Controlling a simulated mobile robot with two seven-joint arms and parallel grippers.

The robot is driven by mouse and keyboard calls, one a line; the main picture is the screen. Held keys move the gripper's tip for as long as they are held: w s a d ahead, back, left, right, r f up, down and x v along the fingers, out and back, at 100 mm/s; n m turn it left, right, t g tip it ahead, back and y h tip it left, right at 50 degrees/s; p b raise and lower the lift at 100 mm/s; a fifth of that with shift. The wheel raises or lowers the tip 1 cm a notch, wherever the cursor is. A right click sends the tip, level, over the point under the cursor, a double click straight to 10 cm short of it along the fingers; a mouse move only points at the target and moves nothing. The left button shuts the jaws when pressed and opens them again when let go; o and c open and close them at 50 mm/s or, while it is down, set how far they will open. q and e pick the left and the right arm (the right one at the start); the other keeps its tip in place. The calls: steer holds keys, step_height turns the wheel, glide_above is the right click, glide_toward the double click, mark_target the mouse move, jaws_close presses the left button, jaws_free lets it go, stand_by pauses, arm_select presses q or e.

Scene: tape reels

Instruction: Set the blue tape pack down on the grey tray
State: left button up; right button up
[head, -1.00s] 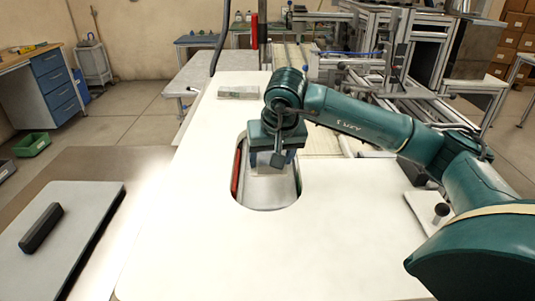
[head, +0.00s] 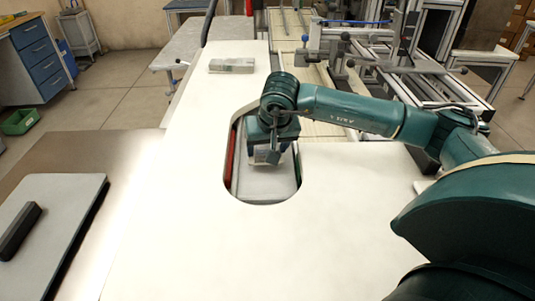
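My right gripper (head: 266,158) points down over the rounded opening in the white worktop. A small pale and bluish thing (head: 257,157) shows at its fingers; I cannot tell whether it is the blue tape pack or whether it is held. A grey surface (head: 264,184) lies inside the opening below the gripper, with a red strip (head: 229,165) along its left side. A flat grey tray-like board (head: 62,205) lies at the left, with a dark block (head: 20,230) on it. My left gripper is not in view.
The white worktop (head: 200,255) is clear in front of the opening. A small clear-and-grey pack (head: 231,66) lies near its far edge. A metal frame rig (head: 400,65) stands behind on the right. A green bin (head: 20,122) is on the floor at the far left.

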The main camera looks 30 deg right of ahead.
steer(key=shift+f, duration=1.6)
steer(key=o, duration=1.1)
steer(key=shift+r, duration=0.15)
steer(key=v, duration=1.2)
steer(key=shift+b, duration=0.45)
